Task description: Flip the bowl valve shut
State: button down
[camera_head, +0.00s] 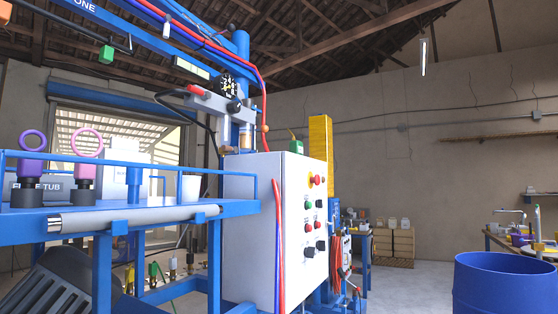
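I cannot tell which part is the bowl valve. A lever-like part with a red end (196,89) sticks out to the left beside a round black gauge (229,86), high on the blue machine column (243,60). Several small fittings with coloured tops, one of them green (153,269), stand low behind the blue bench frame. No bowl is clearly visible. My gripper is not in view.
A white control cabinet (255,230) stands in the middle. A blue drum (505,285) is at right; floor shows between.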

aim_at(231, 149)
jog(key=i, duration=0.7)
jog(key=u, duration=0.65)
jog(key=i, duration=0.45)
jog(key=u, duration=0.35)
